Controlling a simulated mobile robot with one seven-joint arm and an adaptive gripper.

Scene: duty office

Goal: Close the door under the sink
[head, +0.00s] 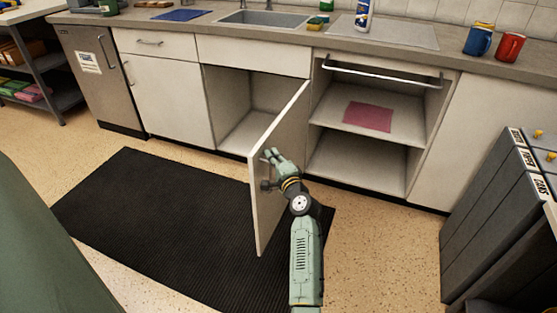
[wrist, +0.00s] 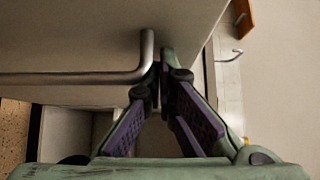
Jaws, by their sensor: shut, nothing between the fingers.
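The white door under the sink (head: 278,185) stands wide open, swung out from the right side of the sink cabinet (head: 238,135). Its outer face is toward my arm. My gripper (head: 268,168) is at this outer face, near the door's free edge. In the wrist view, my gripper (wrist: 162,70) is shut and empty, with its fingertips close beside the bent end of the metal bar handle (wrist: 147,55). The handle is not between the fingers. I cannot tell whether the fingertips touch the handle or door.
An open shelf bay with a pink cloth (head: 368,116) and a rail (head: 380,74) lies right of the door. A black mat (head: 130,210) covers the floor at left. Grey bins (head: 490,215) stand at the right. The sink (head: 262,19) is above the cabinet.

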